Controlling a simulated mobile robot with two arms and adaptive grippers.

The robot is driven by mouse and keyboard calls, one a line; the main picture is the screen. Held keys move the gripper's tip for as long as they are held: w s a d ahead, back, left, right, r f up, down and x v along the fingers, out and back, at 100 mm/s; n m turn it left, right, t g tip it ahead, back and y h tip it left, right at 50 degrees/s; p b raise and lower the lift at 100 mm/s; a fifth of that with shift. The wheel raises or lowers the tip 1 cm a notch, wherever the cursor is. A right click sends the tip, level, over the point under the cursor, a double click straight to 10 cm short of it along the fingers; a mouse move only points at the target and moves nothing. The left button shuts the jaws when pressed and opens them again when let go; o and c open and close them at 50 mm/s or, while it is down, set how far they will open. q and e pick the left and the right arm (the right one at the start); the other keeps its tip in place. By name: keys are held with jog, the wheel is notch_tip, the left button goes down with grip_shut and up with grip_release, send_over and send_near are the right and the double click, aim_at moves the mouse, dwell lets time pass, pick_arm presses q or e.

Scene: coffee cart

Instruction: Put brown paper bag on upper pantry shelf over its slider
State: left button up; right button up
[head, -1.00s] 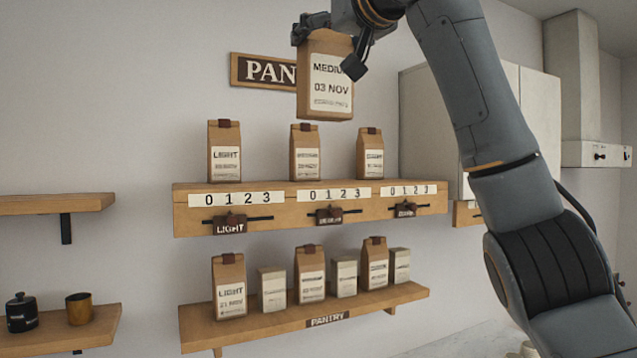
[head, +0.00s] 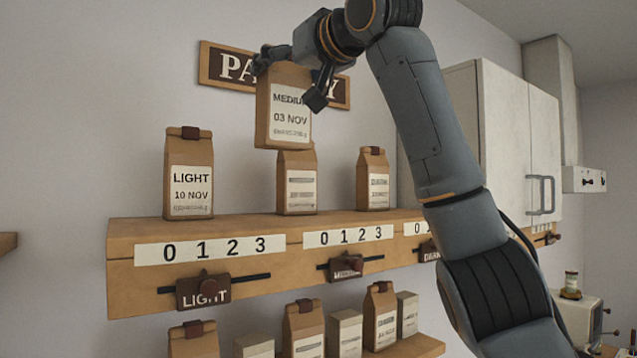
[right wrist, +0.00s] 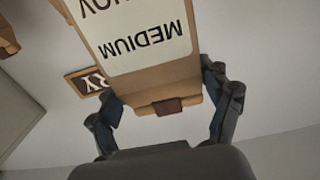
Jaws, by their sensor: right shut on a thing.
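My right gripper (head: 292,77) is shut on the top of a brown paper bag (head: 283,130) labelled MEDIUM 03 NOV, held upright in the air. In the right wrist view the bag (right wrist: 150,75) sits between the two fingers (right wrist: 170,110). The upper pantry shelf (head: 125,238) lies below it, with a number strip above each slider. The LIGHT slider (head: 203,291), the middle slider (head: 345,267), apparently MEDIUM, and the DARK slider (head: 429,250) are on its front. The held bag overlaps the top of the middle bag (head: 297,185) in the picture. My left gripper is out of view.
A LIGHT 10 NOV bag (head: 189,180) and a right-hand bag (head: 373,180) also stand on the upper shelf, with gaps between the bags. Bags and pale boxes fill the lower shelf (head: 420,346). A PANTRY sign (head: 220,65) hangs behind the gripper.

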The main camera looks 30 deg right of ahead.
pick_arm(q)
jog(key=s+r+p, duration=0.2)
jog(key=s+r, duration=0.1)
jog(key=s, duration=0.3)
pick_arm(e)
jog(key=w+d+f+p, duration=0.2)
jog(key=w+d+f, duration=0.2)
jog(key=d+f, duration=0.7)
jog(key=shift+w+f+p, duration=0.2)
jog(key=shift+f+p, duration=0.2)
jog(key=shift+f, duration=0.1)
jog(key=o, duration=1.6)
jog(key=shift+a, duration=0.1)
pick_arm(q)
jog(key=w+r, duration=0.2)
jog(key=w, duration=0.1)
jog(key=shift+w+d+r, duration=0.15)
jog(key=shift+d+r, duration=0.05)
pick_arm(e)
jog(key=shift+o, duration=1)
